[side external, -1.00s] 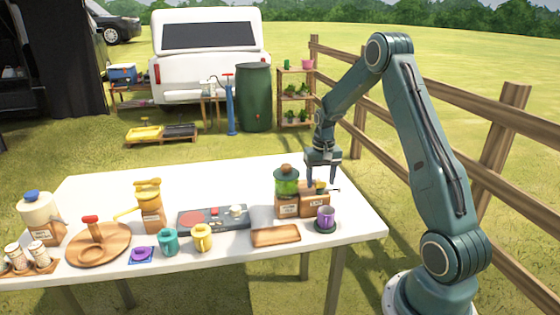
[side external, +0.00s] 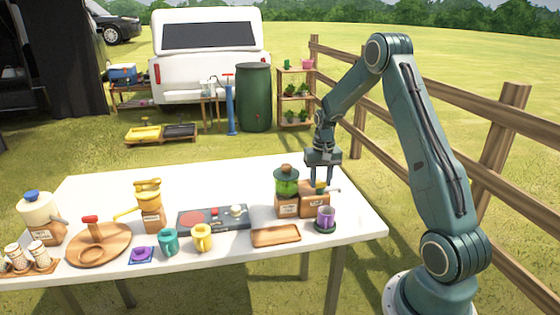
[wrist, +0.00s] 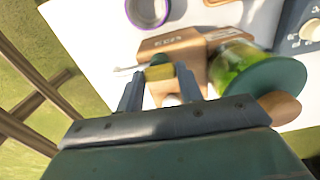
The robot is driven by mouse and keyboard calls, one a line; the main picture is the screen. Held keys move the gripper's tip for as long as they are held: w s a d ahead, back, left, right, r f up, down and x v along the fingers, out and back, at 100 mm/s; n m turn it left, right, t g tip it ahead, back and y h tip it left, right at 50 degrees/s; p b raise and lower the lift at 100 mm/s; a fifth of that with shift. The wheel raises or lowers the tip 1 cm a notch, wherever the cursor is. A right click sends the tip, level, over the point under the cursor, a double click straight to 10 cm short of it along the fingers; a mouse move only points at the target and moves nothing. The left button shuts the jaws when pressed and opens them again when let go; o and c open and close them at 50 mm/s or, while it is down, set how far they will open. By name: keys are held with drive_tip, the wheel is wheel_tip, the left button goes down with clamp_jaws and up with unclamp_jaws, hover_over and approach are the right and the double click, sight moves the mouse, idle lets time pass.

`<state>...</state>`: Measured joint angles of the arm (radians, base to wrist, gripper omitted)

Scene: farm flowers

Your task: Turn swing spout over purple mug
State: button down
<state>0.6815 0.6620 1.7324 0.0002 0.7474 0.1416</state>
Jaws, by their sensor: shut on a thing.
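The swing spout (side external: 330,190) is a thin metal tube on top of a wooden dispenser box (side external: 314,206). It points right in the side view, and left in the wrist view (wrist: 126,71). My gripper (side external: 321,184) points down over the box, its fingers shut on the spout's yellow and green pivot piece (wrist: 158,72). The purple mug (side external: 326,215) stands upright on a dark round base at the box's front right. The mug's rim (wrist: 130,8) shows at the top of the wrist view, cut off by the frame and apart from the spout.
A green-filled jar dispenser (side external: 287,184) stands close left of the box. A wooden tray (side external: 276,236) lies in front. A hob panel (side external: 214,219), a yellow mug (side external: 202,238) and a teal mug (side external: 168,242) are farther left. The table's right edge is near.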

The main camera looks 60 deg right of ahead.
drive_tip(key=m, duration=0.4)
drive_tip(key=shift+m, duration=0.4)
drive_tip(key=m, duration=0.4)
drive_tip(key=shift+m, duration=0.3)
drive_tip(key=m, duration=0.4)
drive_tip(key=shift+r+m, duration=0.1)
drive_tip(key=shift+m, duration=2)
drive_tip(key=c, duration=0.9)
unclamp_jaws()
drive_tip(key=shift+r, duration=0.1)
